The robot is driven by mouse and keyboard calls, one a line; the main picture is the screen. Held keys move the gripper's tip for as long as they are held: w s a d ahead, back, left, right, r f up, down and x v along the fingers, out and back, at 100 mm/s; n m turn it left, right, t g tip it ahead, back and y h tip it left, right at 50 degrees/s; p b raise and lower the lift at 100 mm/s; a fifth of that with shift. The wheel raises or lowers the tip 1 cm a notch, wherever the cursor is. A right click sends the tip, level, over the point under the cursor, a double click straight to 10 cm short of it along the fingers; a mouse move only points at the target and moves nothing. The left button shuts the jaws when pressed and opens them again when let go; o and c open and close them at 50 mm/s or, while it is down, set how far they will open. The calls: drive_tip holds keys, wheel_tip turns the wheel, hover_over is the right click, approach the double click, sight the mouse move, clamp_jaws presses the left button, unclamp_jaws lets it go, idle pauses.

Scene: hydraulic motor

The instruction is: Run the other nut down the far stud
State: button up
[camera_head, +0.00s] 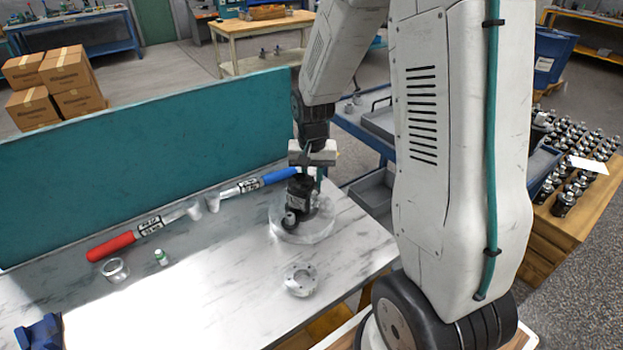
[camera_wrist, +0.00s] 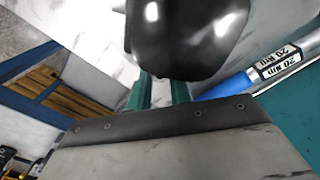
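The black motor body (camera_head: 298,192) stands on a round, pale base (camera_head: 303,230) near the bench's right end. My gripper (camera_head: 312,170) points down at the motor from above, on its far side. In the wrist view, the glossy black motor (camera_wrist: 190,40) fills the top middle. My two green fingers (camera_wrist: 160,92) run up behind it, so their tips are hidden. I cannot tell whether they hold anything. I cannot make out either nut or the far stud.
A red-handled wrench (camera_head: 135,239) and a blue-handled wrench (camera_head: 262,182) lie along the teal back panel (camera_head: 130,150). A metal ring (camera_head: 115,270), a small green-marked bottle (camera_head: 161,257) and a flanged disc (camera_head: 300,280) stand on the bench. The bench's front middle is clear.

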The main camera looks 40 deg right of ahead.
clamp_jaws()
drive_tip(key=shift+m, duration=1)
drive_tip(key=o, duration=0.5)
unclamp_jaws()
drive_tip(key=shift+o, duration=0.2)
drive_tip(key=shift+r, duration=0.1)
drive_tip(key=shift+r, duration=1.65)
